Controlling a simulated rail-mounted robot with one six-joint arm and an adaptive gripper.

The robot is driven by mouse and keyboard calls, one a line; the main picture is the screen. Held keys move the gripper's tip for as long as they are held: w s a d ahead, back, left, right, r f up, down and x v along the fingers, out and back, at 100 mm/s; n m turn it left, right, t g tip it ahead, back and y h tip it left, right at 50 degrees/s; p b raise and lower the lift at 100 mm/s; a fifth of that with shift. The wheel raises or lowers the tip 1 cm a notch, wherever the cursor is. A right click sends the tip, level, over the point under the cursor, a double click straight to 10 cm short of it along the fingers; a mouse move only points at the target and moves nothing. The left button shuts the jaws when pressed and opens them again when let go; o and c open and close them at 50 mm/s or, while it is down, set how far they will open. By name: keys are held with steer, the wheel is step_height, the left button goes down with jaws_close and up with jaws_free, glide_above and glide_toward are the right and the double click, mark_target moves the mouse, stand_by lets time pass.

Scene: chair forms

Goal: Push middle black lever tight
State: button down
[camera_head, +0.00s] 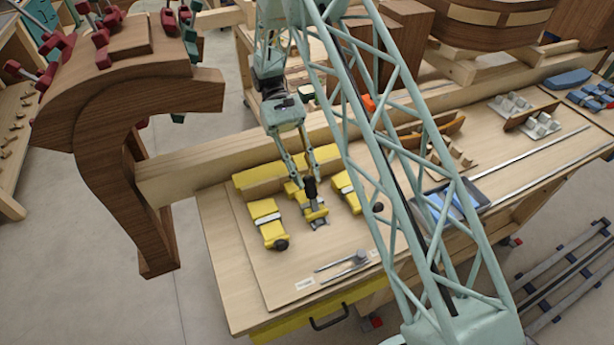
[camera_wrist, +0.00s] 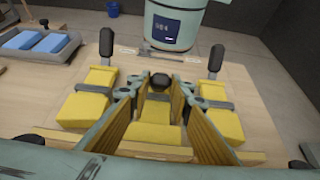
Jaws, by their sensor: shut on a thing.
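Three yellow toggle clamps with black levers sit in a row on the wooden board. The middle clamp (camera_head: 313,212) has its black lever (camera_head: 310,187) standing up, while the outer clamps, one at left (camera_head: 267,222) and one at right (camera_head: 346,190), have their levers lying toward the front edge. My gripper (camera_head: 304,178) reaches down from behind over the middle clamp, its fingers on either side of the lever. In the wrist view, the lever's dark knob (camera_wrist: 159,80) shows between the ridged fingers (camera_wrist: 158,95); the exact contact is hard to see.
A yellow strip and wooden beam (camera_head: 230,166) run behind the clamps. Metal tools (camera_head: 345,265) lie in front, and a tray with blue pieces (camera_head: 450,207) stands to the right. A large curved wooden form (camera_head: 100,125) rises at left. My lattice arm link crosses the head view.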

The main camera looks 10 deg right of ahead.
steer(key=shift+w+f, duration=0.15)
steer(key=c, duration=2.5)
jaws_free()
steer(key=shift+w, duration=0.1)
steer(key=shift+o, duration=0.7)
steer(key=v, duration=1.1)
steer(key=shift+w+r, duration=0.3)
steer(key=shift+a, duration=0.1)
